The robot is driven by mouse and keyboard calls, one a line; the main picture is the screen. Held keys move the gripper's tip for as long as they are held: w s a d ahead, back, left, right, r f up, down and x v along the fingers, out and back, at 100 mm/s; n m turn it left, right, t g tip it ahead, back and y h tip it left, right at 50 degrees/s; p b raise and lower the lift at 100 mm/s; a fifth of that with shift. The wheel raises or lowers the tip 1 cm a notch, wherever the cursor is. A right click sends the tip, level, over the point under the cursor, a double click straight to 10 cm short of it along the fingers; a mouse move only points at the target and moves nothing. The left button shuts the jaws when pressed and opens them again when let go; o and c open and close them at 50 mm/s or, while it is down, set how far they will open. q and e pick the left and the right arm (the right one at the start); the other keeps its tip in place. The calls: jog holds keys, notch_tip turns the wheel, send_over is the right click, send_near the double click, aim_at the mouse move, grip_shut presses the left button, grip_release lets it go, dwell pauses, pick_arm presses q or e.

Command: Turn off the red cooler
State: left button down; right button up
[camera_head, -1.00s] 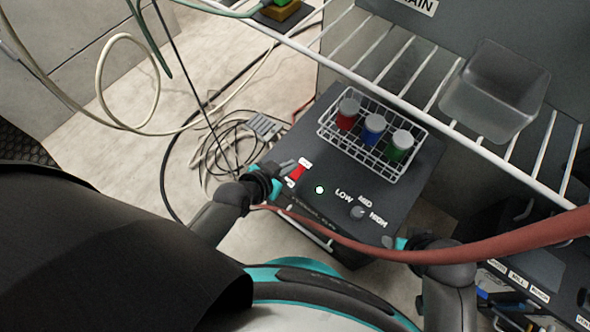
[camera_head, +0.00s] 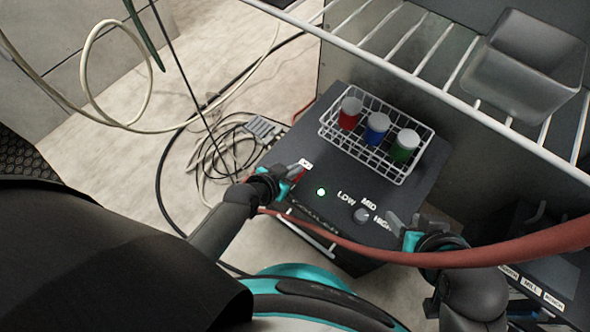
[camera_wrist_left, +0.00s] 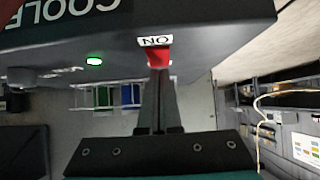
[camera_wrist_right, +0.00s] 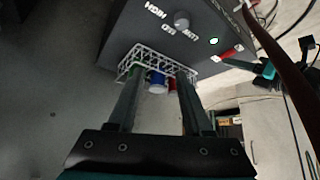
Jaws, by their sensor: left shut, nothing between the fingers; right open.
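The cooler (camera_head: 300,232) is a dark box on the floor, labelled COOLER on its front. Its top carries a red switch, seen in the left wrist view (camera_wrist_left: 158,57) and right wrist view (camera_wrist_right: 230,53). A white ON label (camera_wrist_left: 155,41) sits beside the switch. A green light (camera_head: 321,191) is lit. My left gripper (camera_head: 304,168) is shut and empty, its tips at the red switch and mostly hiding it in the head view; touching cannot be told. My right gripper (camera_head: 392,224) is open and empty near the cooler's right front, beside the HIGH label.
A LOW-MID-HIGH knob (camera_head: 361,214) is on the cooler. A wire basket (camera_head: 328,132) with red, blue and green jars stands behind. A reddish hose (camera_head: 350,246) crosses in front of the cooler. A wire shelf (camera_head: 395,72) overhangs; cables (camera_head: 222,150) lie left.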

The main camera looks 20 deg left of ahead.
pick_arm(q)
jog(key=shift+f, duration=0.15)
pick_arm(e)
jog(key=shift+w+a+t, duration=0.25)
jog(key=shift+a+t, duration=0.05)
pick_arm(q)
jog(key=shift+w+g+p, duration=0.15)
jog(key=shift+g+p, duration=0.15)
jog(key=shift+p, duration=0.45)
jog(key=shift+f, duration=0.2)
pick_arm(e)
jog(key=shift+s+d+f+g, duration=0.35)
jog(key=shift+s+d+g, duration=0.3)
jog(key=shift+d+g, duration=0.15)
pick_arm(q)
jog(key=shift+w+d+r, duration=0.2)
jog(key=shift+w+d, duration=0.1)
jog(key=shift+w, duration=0.4)
pick_arm(e)
jog(key=shift+r, duration=0.2)
